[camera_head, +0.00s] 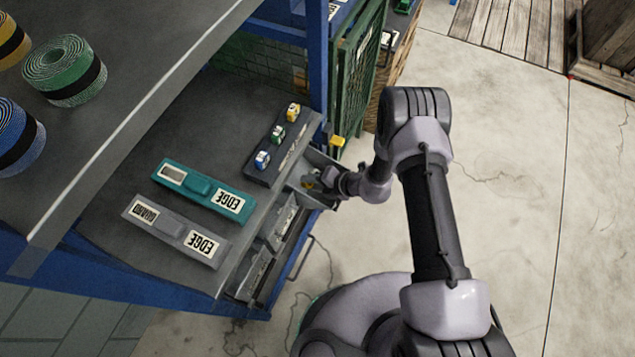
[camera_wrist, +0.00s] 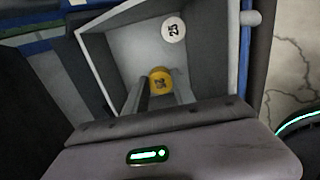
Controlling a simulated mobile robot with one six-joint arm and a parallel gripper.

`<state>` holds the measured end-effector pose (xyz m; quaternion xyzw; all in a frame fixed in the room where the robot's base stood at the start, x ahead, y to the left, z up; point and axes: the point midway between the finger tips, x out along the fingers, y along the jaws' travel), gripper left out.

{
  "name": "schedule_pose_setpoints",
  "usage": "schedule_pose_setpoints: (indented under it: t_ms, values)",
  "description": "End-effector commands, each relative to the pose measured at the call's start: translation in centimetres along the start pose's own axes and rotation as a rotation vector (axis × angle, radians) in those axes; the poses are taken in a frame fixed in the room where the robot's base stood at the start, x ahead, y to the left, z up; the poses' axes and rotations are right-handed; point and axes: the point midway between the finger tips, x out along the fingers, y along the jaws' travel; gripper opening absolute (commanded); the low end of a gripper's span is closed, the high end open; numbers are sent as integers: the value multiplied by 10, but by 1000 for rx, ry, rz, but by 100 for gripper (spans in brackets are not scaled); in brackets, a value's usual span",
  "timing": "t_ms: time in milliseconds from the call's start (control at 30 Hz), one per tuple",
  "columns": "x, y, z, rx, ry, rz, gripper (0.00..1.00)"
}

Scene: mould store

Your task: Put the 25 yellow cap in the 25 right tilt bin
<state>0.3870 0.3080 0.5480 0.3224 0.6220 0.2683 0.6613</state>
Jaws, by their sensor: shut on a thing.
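The yellow cap (camera_wrist: 160,76) is between the fingertips of my gripper (camera_wrist: 160,90) in the wrist view, and the gripper is shut on it. The cap and fingertips show within the mouth of the tilted-open grey bin (camera_wrist: 120,50), which bears a round white "25" label. I cannot tell whether the cap touches the bin's inside. In the head view my gripper (camera_head: 322,181) reaches into this open bin (camera_head: 322,159) at the far end of the bench's front. A little yellow shows at the gripper there.
Two more front bins (camera_head: 280,222) (camera_head: 254,272) line the bench edge. A dark rack (camera_head: 262,175) holds small yellow, green and blue items. Teal (camera_head: 203,190) and grey (camera_head: 175,231) labelled cases lie on the bench. A blue post (camera_head: 317,50) and green mesh door stand beyond.

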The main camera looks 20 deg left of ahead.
Motion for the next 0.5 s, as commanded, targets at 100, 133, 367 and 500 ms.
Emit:
schedule_pose_setpoints:
  t_ms: [100, 133, 367, 500]
  values:
    - [6, -4, -8, -7, 11, 4, 0]
    - [3, -4, -8, -7, 11, 4, 0]
    - [-13, -4, -8, -7, 12, 4, 0]
    - [-24, -3, -9, -7, 14, 4, 0]
